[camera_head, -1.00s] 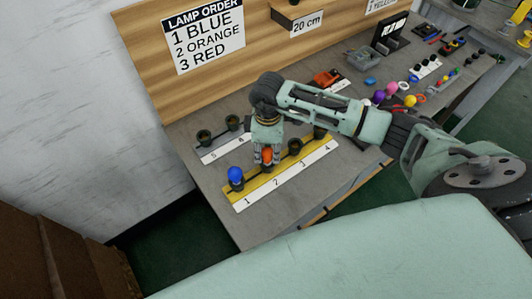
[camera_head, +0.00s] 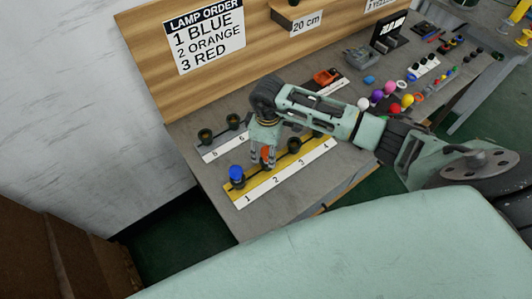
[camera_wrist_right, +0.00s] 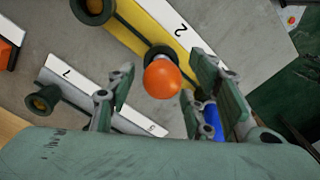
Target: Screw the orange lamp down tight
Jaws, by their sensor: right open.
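The orange lamp (camera_wrist_right: 162,78) sits in the socket at position 2 of the yellow strip (camera_wrist_right: 140,18). In the head view the orange lamp (camera_head: 265,153) is partly hidden by my right gripper (camera_head: 263,160). My right gripper (camera_wrist_right: 155,95) points down over the lamp, with one finger on each side and visible gaps between fingers and lamp, so it is open. The blue lamp (camera_head: 236,173) stands in the socket at position 1; part of it shows behind a finger in the wrist view (camera_wrist_right: 211,118). My left gripper is not in view.
The grey strip (camera_head: 222,148) with empty sockets lies behind the yellow strip. The sign (camera_head: 205,38) lists 1 blue, 2 orange, 3 red. Several loose coloured lamps (camera_head: 392,88) lie further right. An orange object (camera_head: 327,77) lies near the back board.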

